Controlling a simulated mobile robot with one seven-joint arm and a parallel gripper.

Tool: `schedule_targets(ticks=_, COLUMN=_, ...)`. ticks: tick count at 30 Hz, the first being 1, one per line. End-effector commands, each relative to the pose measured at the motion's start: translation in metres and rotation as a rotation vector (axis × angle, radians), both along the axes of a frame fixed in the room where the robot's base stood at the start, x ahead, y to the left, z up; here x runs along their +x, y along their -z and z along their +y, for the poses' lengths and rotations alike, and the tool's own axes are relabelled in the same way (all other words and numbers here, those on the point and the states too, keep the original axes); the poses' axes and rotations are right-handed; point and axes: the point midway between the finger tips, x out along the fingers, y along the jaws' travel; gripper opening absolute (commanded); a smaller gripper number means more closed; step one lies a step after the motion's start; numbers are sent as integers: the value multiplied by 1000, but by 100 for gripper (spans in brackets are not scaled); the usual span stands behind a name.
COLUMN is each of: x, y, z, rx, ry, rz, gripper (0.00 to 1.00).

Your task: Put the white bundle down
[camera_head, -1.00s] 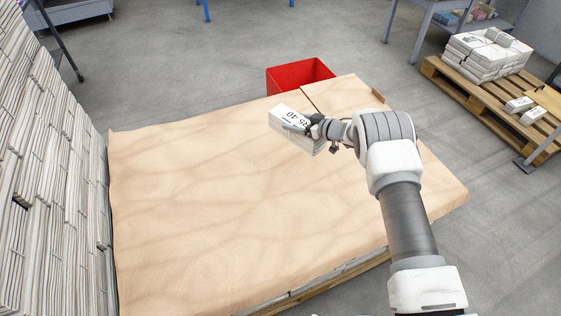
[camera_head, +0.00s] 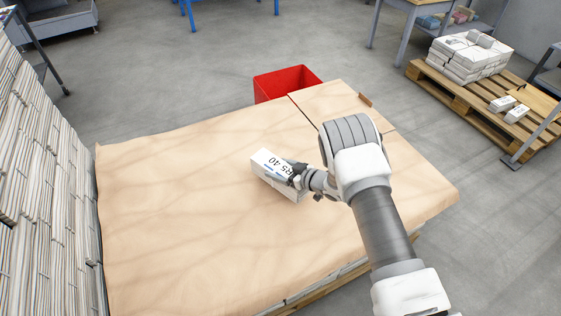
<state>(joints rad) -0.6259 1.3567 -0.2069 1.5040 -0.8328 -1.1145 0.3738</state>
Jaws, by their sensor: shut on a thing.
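The white bundle (camera_head: 270,164) is a block with a printed label on its top face, reading something like "RS 40". My gripper (camera_head: 297,177) is shut on its right end, with dark fingers at the bundle's side. The bundle is over the middle-right part of a large surface covered with tan paper (camera_head: 180,215). I cannot tell whether its underside touches the paper. My arm reaches in from the lower right and hides part of the surface.
A red bin (camera_head: 286,83) stands behind the far edge. A tall newspaper stack (camera_head: 40,190) borders the left side. A wooden pallet (camera_head: 452,98) with white bundles (camera_head: 468,58) is at the upper right. The paper's left and front areas are clear.

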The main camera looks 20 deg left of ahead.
Motion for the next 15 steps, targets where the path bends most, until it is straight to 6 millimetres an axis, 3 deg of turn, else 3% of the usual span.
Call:
schedule_targets(ticks=9, x=1, y=34, z=2, rx=6, ry=-3, rz=-4, gripper=0)
schedule_targets(ticks=15, x=1, y=34, z=2, rx=7, ry=-3, rz=-4, gripper=0)
